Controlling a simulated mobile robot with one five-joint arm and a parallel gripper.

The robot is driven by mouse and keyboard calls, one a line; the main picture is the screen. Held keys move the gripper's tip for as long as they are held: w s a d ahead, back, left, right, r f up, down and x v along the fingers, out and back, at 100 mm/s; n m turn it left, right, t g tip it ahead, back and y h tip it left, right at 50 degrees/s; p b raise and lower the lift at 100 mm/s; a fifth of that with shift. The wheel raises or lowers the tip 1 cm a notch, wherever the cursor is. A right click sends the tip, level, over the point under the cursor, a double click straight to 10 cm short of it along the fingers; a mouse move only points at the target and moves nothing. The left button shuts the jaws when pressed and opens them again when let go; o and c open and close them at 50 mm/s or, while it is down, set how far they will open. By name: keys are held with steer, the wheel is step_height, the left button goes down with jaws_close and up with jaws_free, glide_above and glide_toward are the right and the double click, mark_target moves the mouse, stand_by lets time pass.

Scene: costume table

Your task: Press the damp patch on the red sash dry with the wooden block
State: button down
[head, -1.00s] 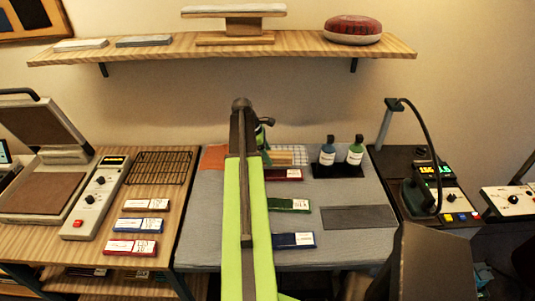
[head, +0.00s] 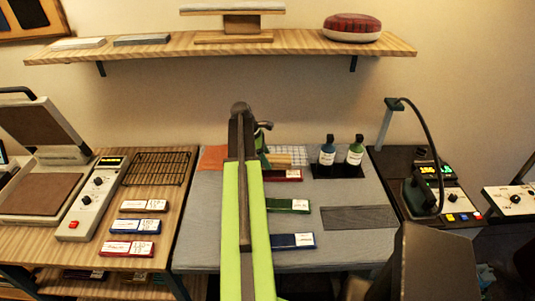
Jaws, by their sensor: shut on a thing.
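My lime-green arm runs up the middle of the head view and hides much of what lies behind it. My gripper (head: 264,140) shows only in part beside the arm's far end, low over the back of the grey table. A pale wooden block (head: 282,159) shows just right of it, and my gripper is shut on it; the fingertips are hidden. A dark red folded strip with a white label (head: 285,175) lies just in front of the block. I cannot tell whether it is the red sash, and no damp patch can be made out.
Green (head: 287,205) and blue (head: 293,241) labelled strips lie nearer on the grey table (head: 345,248). Two bottles (head: 341,155) stand at the back right. A flat grey mat (head: 358,217) lies at the right. A heat press (head: 45,180) stands left, an overhead shelf (head: 120,50) behind.

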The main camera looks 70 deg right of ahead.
mark_target(273, 166)
steer(key=shift+f+b, duration=1.95)
steer(key=shift+f, duration=0.25)
steer(key=shift+s+d, duration=0.25)
steer(key=shift+s, duration=0.35)
steer(key=shift+s+d, duration=0.2)
steer(key=shift+s, duration=0.35)
steer(key=shift+w+a, duration=0.1)
steer(key=shift+w+a, duration=0.1)
steer(key=shift+w, duration=0.2)
steer(key=shift+w+a, duration=0.3)
steer(key=shift+w, duration=0.5)
steer(key=shift+r+p, duration=0.35)
steer(key=shift+s+d+r+p, duration=0.1)
steer(key=shift+r+p, duration=0.35)
steer(key=shift+r, duration=0.15)
steer(key=shift+r+p, duration=2.9)
